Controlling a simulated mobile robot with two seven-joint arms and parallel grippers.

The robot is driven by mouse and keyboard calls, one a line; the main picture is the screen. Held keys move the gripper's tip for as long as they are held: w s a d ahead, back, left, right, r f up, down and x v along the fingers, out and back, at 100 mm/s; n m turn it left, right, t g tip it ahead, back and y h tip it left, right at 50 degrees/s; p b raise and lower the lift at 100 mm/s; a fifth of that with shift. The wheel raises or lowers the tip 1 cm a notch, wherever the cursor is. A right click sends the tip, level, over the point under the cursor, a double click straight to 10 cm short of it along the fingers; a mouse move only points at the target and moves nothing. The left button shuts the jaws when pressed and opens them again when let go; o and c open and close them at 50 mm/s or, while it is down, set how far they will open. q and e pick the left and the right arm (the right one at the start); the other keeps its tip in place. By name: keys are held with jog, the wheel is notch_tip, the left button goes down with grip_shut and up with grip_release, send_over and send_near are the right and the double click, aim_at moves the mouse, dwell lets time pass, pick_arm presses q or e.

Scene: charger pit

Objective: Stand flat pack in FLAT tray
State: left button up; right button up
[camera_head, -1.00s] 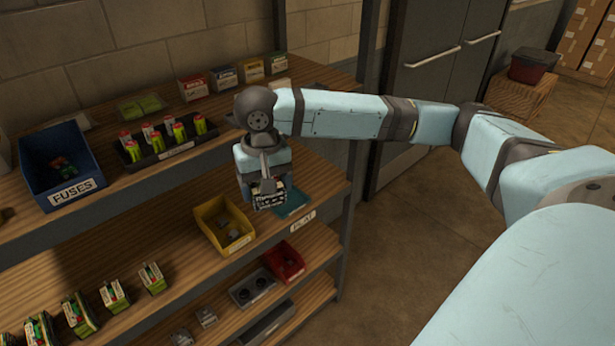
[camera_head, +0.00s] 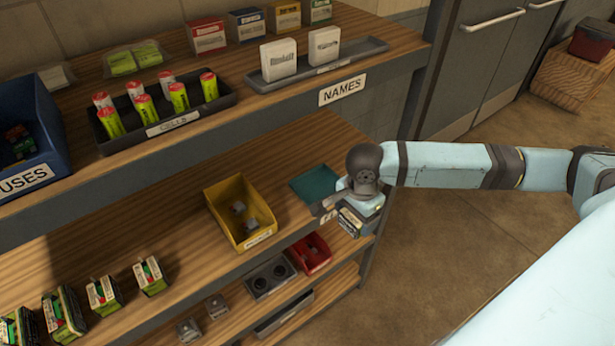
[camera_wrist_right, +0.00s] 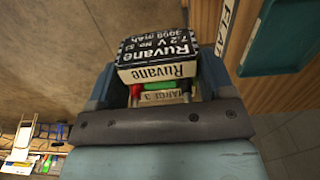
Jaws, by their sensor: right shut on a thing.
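My right gripper (camera_head: 358,205) is shut on a battery pack (camera_head: 350,222), just off the front edge of the middle shelf at its right end. In the right wrist view the pack (camera_wrist_right: 158,58) sits between the fingers, dark with white "Ruvane" lettering and a pale label face. The FLAT tray (camera_head: 315,183) is teal and lies on the middle shelf, to the left of and behind the gripper. It shows empty where visible. The gripper hides its right corner. In the wrist view the tray (camera_wrist_right: 268,38) is at the upper right, apart from the pack. My left gripper is out of view.
A yellow bin (camera_head: 213,205) stands left of the tray. Several green-and-black packs (camera_head: 150,275) stand farther left. A red bin (camera_head: 311,253) is on the shelf below. Open floor lies to the right.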

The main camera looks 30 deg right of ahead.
jog(key=shift+w+d+f, duration=0.1)
jog(key=shift+w+d, duration=0.05)
jog(key=w, duration=0.5)
jog(key=w+a, duration=0.1)
jog(key=w, duration=0.5)
jog(key=w+p, duration=0.1)
jog(key=w, duration=0.5)
jog(key=shift+a, duration=0.15)
jog(key=shift+w+f, duration=0.15)
jog(key=shift+w, duration=0.05)
jog(key=shift+f+p, duration=0.35)
jog(key=shift+f, duration=1.25)
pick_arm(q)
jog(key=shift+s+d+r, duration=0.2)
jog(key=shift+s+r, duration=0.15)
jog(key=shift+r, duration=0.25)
pick_arm(e)
jog(key=o, duration=1.2)
jog(key=shift+f, duration=0.1)
jog(key=shift+c, duration=0.2)
